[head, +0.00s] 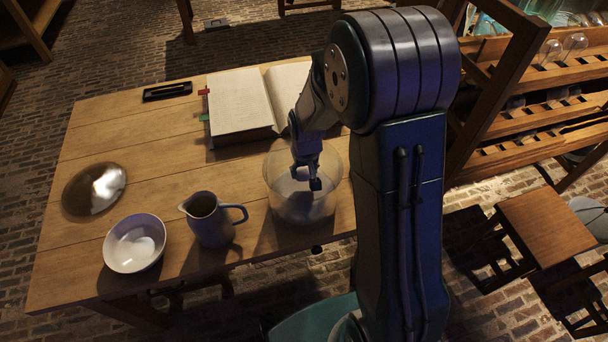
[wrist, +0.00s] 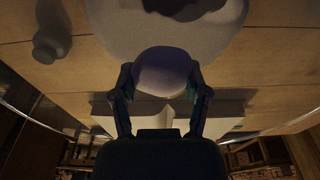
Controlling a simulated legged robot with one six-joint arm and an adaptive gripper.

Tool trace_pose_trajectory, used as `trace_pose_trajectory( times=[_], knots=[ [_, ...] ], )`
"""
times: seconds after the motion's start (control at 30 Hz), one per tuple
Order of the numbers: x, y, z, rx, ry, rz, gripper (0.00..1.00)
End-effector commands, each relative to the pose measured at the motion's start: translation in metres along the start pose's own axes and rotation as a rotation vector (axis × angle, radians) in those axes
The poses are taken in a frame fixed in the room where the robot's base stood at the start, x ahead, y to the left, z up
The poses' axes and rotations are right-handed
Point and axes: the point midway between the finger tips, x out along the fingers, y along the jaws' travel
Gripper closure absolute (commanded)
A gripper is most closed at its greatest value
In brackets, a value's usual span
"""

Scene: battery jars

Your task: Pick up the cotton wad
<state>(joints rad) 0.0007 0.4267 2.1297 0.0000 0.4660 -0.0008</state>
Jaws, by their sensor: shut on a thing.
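A clear glass jar (head: 280,196) stands at the table's front edge in the head view. My gripper (head: 308,178) reaches down at the jar, seen through or in front of its glass. In the wrist view a pale, rounded wad, the cotton wad (wrist: 163,72), sits between my two fingers, which are shut on it from both sides. A large pale round surface lies behind the wad there. In the head view the wad is not clear behind the fingers and glass.
A wooden rack (head: 545,112) stands right. The table's left middle is clear.

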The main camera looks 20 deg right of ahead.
Motion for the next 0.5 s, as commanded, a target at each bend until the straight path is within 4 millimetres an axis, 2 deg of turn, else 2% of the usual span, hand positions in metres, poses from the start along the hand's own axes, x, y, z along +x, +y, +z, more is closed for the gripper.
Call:
trace_pose_trajectory(
  times=[0.03,0.3,0.5],
  knots=[
    [-0.011,0.000,0.002,0.000,0.005,0.000,0.63],
    [-0.062,0.000,0.035,0.000,0.008,0.000,0.63],
    [-0.088,-0.001,0.070,0.000,0.005,0.000,0.63]
  ],
)
